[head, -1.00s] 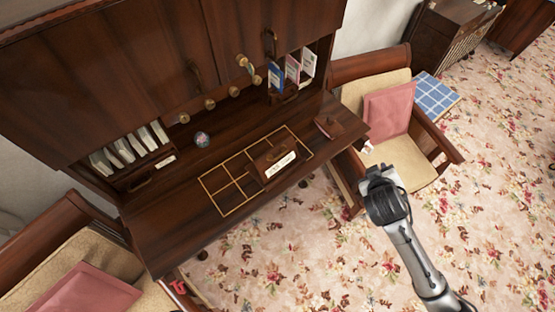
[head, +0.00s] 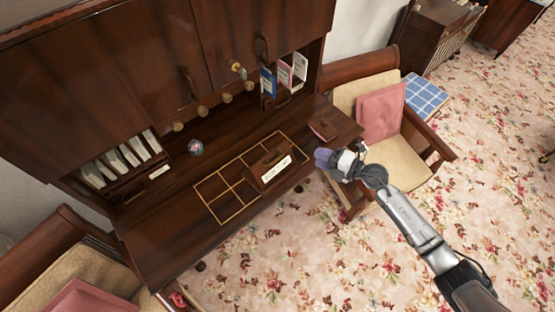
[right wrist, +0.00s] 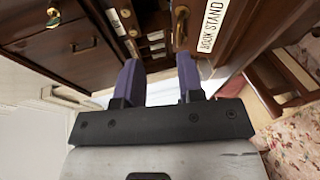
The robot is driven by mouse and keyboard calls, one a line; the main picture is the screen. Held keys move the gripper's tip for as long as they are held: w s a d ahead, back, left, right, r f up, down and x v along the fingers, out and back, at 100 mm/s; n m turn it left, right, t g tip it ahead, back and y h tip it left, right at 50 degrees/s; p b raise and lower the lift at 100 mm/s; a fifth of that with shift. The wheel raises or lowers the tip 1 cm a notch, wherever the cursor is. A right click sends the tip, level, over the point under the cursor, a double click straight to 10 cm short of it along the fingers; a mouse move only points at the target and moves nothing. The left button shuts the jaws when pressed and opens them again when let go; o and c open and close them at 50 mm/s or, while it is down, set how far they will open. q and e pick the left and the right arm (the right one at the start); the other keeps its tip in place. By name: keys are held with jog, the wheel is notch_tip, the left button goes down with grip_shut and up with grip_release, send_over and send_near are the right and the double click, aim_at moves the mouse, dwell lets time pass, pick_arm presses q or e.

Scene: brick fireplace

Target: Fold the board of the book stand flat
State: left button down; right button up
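The book stand (head: 266,161) is a small dark wood piece with a white label on its front, on the desk top near the front edge. Its board looks raised and tilted. In the right wrist view, a brown board (right wrist: 240,35) carries a label reading BOOK STAND, just right of the fingers. My right gripper (head: 322,158) has purple fingers and is off the desk's front edge, right of the stand and apart from it. In the wrist view the fingers (right wrist: 160,80) are apart with nothing held between them. My left gripper is in neither current view.
Thin brass lines form a grid (head: 222,208) on the desk top around the stand. A small brown box (head: 323,130) lies at the desk's right end. A round ornament (head: 195,147) and upright books (head: 125,160) stand behind. A chair with a pink cushion (head: 382,114) is at right.

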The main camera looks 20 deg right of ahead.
jog(key=s+a+f+g+y, duration=0.1)
jog(key=s+a+f+g, duration=0.1)
jog(key=p, duration=0.1)
send_over(279, 171)
notch_tip(279, 171, down, 3)
jog(key=shift+f, duration=0.15)
dwell(0.3)
grip_shut()
dwell(0.5)
